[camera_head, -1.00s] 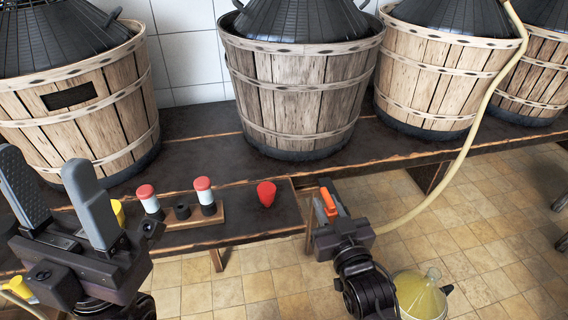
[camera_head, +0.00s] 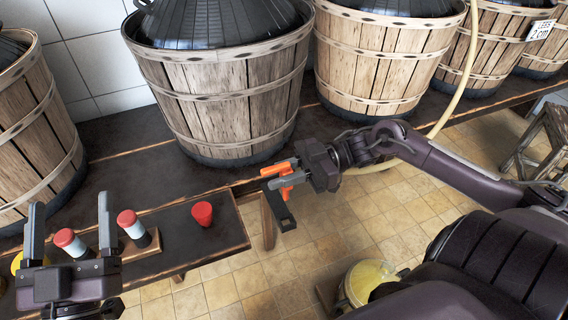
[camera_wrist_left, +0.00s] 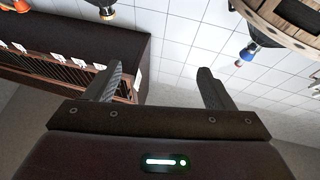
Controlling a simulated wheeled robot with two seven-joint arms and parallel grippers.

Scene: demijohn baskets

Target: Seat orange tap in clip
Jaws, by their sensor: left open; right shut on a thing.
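The orange tap (camera_head: 285,190) is held in my right gripper (camera_head: 281,174), whose grey fingers are shut on it from the right, past the right end of the low bench. A dark bracket-like piece (camera_head: 281,212), possibly the clip, shows just below the tap. I cannot tell whether the two touch or whether the tap is seated in it. My left gripper (camera_head: 70,201) is open and empty at the lower left, in front of the bottles on the bench. Its open fingers also show in the left wrist view (camera_wrist_left: 157,78), with nothing between them.
A red cup-like piece (camera_head: 202,213) stands on the low bench (camera_head: 225,232). Two red-capped bottles (camera_head: 131,224) (camera_head: 69,241) stand to its left. Basketed demijohns (camera_head: 225,105) line the long bench behind. A yellow-filled vessel (camera_head: 368,282) is on the floor, and a hose (camera_head: 460,85) hangs at the right.

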